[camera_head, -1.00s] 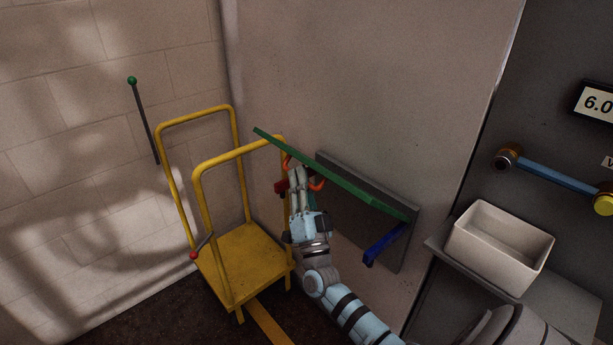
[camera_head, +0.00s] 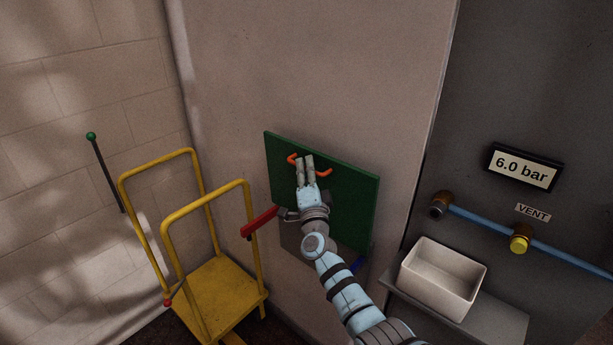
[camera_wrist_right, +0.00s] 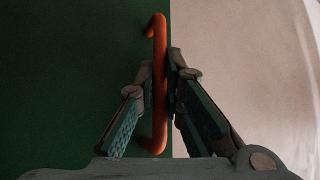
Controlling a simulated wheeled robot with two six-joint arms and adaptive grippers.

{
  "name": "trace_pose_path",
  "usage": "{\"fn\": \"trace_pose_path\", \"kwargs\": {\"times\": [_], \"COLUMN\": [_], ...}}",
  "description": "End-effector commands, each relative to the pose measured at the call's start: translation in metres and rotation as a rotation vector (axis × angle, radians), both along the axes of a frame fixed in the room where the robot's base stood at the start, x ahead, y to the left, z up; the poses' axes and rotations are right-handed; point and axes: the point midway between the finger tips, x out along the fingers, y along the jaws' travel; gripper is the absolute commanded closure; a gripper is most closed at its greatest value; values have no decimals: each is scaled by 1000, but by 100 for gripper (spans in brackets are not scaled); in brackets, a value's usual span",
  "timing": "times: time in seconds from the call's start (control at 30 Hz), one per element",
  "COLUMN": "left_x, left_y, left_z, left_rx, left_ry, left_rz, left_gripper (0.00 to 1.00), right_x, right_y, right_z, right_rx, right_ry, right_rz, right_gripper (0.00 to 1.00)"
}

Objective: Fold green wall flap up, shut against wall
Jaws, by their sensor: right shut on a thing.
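The green flap (camera_head: 345,198) stands up nearly flat against the grey wall in the head view. Its orange handle (camera_head: 325,173) faces me near the upper part. My right gripper (camera_head: 305,160) is at the handle, its fingers over the handle's middle. In the right wrist view the orange handle (camera_wrist_right: 159,80) runs between the two fingers of my right gripper (camera_wrist_right: 163,90), which are shut on it. The flap's green face (camera_wrist_right: 75,75) fills the left of that view. Whether the flap touches the wall cannot be told. My left gripper is not in view.
A yellow cart (camera_head: 222,290) stands at left. A white bin (camera_head: 440,280) rests on a shelf at right, below a blue hose (camera_head: 480,218).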

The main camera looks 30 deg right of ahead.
Motion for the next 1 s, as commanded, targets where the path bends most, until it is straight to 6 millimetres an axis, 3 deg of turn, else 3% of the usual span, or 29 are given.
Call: {"fn": "trace_pose_path", "kwargs": {"times": [0.6, 0.63, 0.77, 1.0], "left_x": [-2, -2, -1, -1], "left_y": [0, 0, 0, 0], "left_z": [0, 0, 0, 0], "left_rx": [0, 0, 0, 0], "left_ry": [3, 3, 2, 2], "left_rz": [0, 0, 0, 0], "left_gripper": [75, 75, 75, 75], "right_x": [4, 4, 4, 5], "right_y": [-13, -13, -12, -12], "right_z": [4, 4, 3, 2], "right_rx": [-5, -5, -5, -3], "right_ry": [-3, -3, -2, -1], "right_rz": [-3, -3, -2, -1], "right_gripper": [100, 90, 70, 70]}}
